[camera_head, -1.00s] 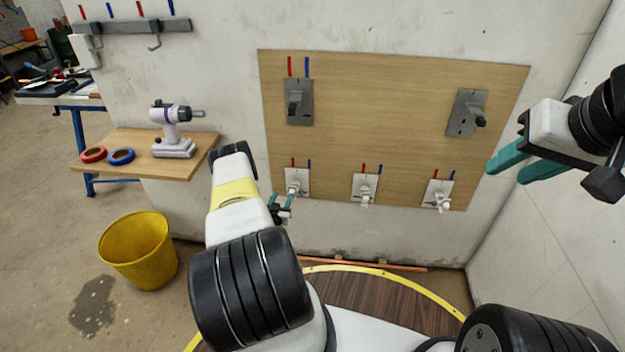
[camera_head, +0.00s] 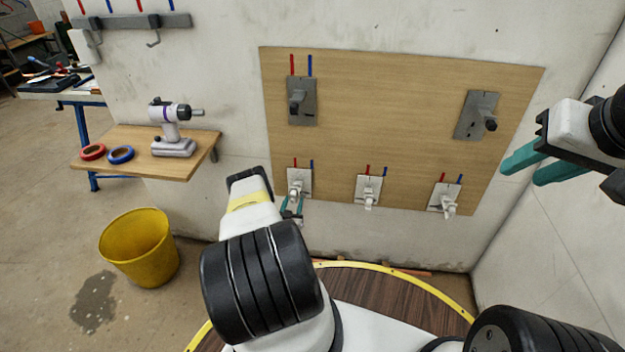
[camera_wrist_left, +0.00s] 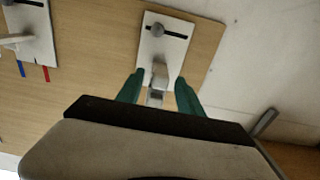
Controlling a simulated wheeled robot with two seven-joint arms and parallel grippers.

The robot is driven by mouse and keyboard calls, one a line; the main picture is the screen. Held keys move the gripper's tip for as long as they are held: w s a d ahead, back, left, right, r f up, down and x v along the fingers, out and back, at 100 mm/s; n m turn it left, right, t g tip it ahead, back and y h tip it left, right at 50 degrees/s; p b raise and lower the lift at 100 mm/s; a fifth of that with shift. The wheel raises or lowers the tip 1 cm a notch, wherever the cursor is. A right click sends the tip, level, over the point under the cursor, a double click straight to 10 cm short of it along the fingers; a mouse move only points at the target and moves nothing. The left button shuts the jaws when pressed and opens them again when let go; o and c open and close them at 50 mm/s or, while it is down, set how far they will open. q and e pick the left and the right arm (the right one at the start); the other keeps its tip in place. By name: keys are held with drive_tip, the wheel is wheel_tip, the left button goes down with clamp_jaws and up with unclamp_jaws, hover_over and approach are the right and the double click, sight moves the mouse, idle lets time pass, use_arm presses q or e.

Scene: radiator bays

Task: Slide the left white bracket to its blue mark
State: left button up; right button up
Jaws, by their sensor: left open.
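The left white bracket (camera_head: 306,177) is a pale plate with a protruding arm, low on the left of the wooden board. Above it are a red mark (camera_head: 295,162) and, to its right, a blue mark (camera_head: 312,164). My left gripper (camera_head: 292,208) is open at the bracket's arm. In the left wrist view the bracket (camera_wrist_left: 154,42) has a slot with a dark knob, and the teal fingers (camera_wrist_left: 158,92) stand on either side of its arm; contact cannot be told. My right gripper (camera_head: 521,170) is open and empty, right of the board.
The wooden board (camera_head: 400,110) also carries a middle white bracket (camera_head: 362,183), a right white bracket (camera_head: 437,192) and two grey brackets above. A shelf (camera_head: 135,160) with a drill and tape rolls is at left, above a yellow bucket (camera_head: 140,255).

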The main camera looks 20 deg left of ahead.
use_arm(q)
drive_tip(key=shift+x, duration=1)
clamp_jaws()
drive_tip(key=shift+s, duration=0.1)
idle(0.6)
